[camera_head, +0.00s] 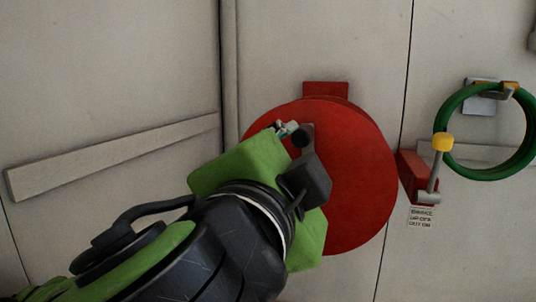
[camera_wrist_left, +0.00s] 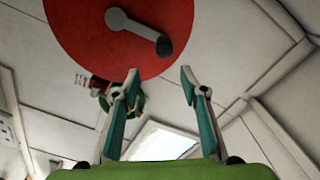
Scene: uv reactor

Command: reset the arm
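A large red disc (camera_head: 355,185) is on the pale wall, partly covered by my left arm in the head view. In the left wrist view the disc (camera_wrist_left: 90,35) shows a grey crank arm (camera_wrist_left: 135,24) with a dark knob (camera_wrist_left: 164,47) on its face. My left gripper (camera_wrist_left: 159,76) is open, its two fingers apart with nothing between them. Its tips are near the disc's rim in that picture, apart from the knob; the depth gap is unclear. In the head view its fingers are mostly hidden behind its green body. My right gripper is not in view.
Right of the disc is a red wall box (camera_head: 415,178) with a grey lever and yellow knob (camera_head: 443,141). A green hose ring (camera_head: 520,165) hangs from a bracket beside it. A small label (camera_head: 421,217) is below the box. A slanted rail (camera_head: 110,157) runs along the left wall.

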